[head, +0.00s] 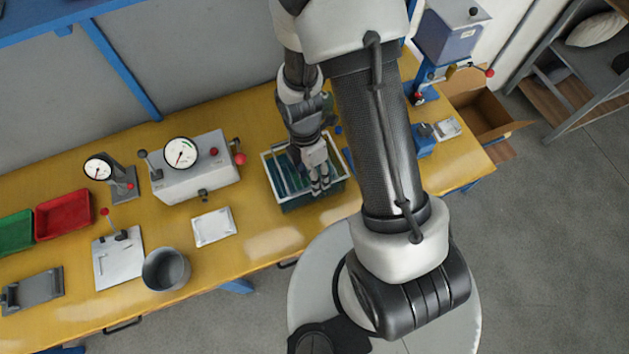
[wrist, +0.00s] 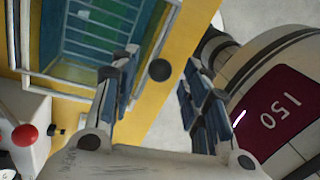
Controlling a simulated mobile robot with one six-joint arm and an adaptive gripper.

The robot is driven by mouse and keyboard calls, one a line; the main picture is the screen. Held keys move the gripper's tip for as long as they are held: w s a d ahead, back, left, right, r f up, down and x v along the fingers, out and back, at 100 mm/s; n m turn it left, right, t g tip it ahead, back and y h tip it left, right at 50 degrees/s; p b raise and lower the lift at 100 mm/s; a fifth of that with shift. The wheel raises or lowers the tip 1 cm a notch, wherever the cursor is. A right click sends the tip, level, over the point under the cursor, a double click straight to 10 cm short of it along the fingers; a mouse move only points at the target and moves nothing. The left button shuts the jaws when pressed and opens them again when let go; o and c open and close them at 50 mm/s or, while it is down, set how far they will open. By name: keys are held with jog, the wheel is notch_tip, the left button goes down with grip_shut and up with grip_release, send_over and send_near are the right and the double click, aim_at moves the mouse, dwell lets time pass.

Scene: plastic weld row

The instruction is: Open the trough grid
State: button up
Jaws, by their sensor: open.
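The trough (head: 273,180) is a dark box with a pale rim, standing near the front edge of the yellow bench. Its barred grid (head: 285,174) shows inside the rim, over a green-blue interior. In the wrist view the grid (wrist: 97,28) is at the upper left and looks flat across the trough. My gripper (head: 320,189) is over the trough's front right part, pointing down.
A white gauge unit (head: 190,172) with red knobs stands left of the trough. A white plate (head: 213,227), a grey cup (head: 166,269) and red (head: 63,214) and green (head: 15,231) bins are further left. A blue press (head: 450,40) stands at the right.

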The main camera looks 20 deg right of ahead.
jog(key=shift+s+f, duration=0.15)
jog(key=shift+f, duration=0.55)
jog(key=shift+s+f, duration=0.15)
jog(key=shift+f, duration=0.55)
grip_shut()
